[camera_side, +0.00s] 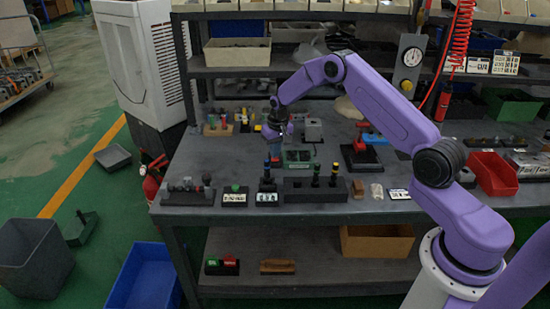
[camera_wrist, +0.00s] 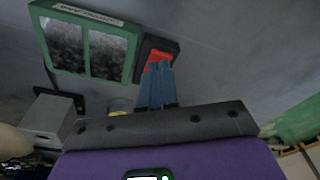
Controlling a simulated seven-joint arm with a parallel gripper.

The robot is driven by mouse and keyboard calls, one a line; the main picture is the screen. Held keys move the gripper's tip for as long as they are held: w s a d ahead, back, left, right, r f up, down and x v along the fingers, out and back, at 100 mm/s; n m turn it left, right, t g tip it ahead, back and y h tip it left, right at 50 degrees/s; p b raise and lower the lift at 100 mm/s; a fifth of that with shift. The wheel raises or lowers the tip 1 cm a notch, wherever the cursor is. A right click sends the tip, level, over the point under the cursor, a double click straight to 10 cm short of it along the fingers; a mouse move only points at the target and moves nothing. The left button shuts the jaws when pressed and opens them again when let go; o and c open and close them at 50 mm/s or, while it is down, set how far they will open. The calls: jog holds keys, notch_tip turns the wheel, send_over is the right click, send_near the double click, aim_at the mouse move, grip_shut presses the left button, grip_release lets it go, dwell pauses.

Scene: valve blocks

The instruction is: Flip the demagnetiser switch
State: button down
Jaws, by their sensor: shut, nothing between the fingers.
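The demagnetiser switch is a red rocker (camera_wrist: 157,57) in a black housing (camera_wrist: 168,45), seen in the wrist view. It sits beside a green unit (camera_wrist: 126,40) with two dark grainy panels and a white label; the label's text is too small to read surely. The green unit (camera_side: 299,157) also shows on the bench in the side view, where I cannot make out the rocker. My gripper (camera_wrist: 159,66) is shut and empty. Its blue-grey fingertips overlap the near edge of the red rocker in the wrist view; I cannot tell if they touch it. My gripper (camera_side: 276,150) is just left of the green unit in the side view.
A grey block (camera_side: 313,129) stands behind the green unit. A rack of coloured-handled tools (camera_side: 217,127) is at the left. Black holders (camera_side: 315,189) line the bench front. A red-and-blue item (camera_side: 372,138) stands to the right. Some grey bench is bare at the left.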

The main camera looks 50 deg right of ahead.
jog(key=shift+f, duration=0.5)
dwell(0.3)
jog(key=shift+r, duration=3.5)
